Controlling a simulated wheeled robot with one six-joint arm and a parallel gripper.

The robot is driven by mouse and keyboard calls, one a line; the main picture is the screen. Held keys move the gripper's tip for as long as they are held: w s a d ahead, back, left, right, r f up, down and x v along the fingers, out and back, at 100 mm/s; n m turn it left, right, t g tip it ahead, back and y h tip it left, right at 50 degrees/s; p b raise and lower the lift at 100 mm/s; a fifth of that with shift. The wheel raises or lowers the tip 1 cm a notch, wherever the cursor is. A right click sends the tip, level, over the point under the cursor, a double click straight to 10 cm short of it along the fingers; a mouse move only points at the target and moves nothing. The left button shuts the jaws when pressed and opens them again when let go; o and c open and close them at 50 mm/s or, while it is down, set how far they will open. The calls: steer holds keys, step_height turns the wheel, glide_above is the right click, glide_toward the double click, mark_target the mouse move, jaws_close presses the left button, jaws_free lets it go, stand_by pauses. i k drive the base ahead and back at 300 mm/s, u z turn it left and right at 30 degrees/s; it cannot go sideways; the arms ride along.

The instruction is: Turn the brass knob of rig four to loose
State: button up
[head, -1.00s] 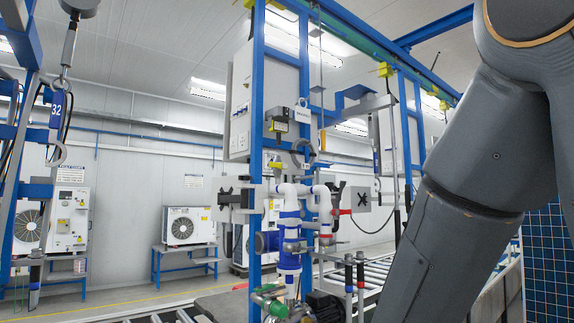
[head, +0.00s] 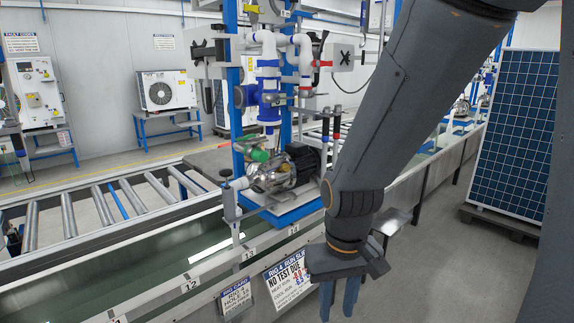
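The station in front of me has a steel pump (head: 272,177) with a dark motor (head: 304,158), and a green part (head: 259,155) on top of the pump. The slip also reads "NO TEST DUE". My gripper (head: 339,302) hangs fingers down, right of the run slip and in front of the conveyor's side. Its two blue fingers are apart, with nothing seen between them.
A roller conveyor (head: 69,217) runs along the left, with numbered tags on its front rail. White and blue pipes (head: 268,85) rise behind the pump on a blue frame. A solar panel (head: 516,134) stands on a pallet at right. Grey floor (head: 441,270) is clear before it.

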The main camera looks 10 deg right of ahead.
mark_target(285, 167)
steer(key=z, duration=1.2)
steer(key=i, duration=1.1)
steer(key=u, duration=1.05)
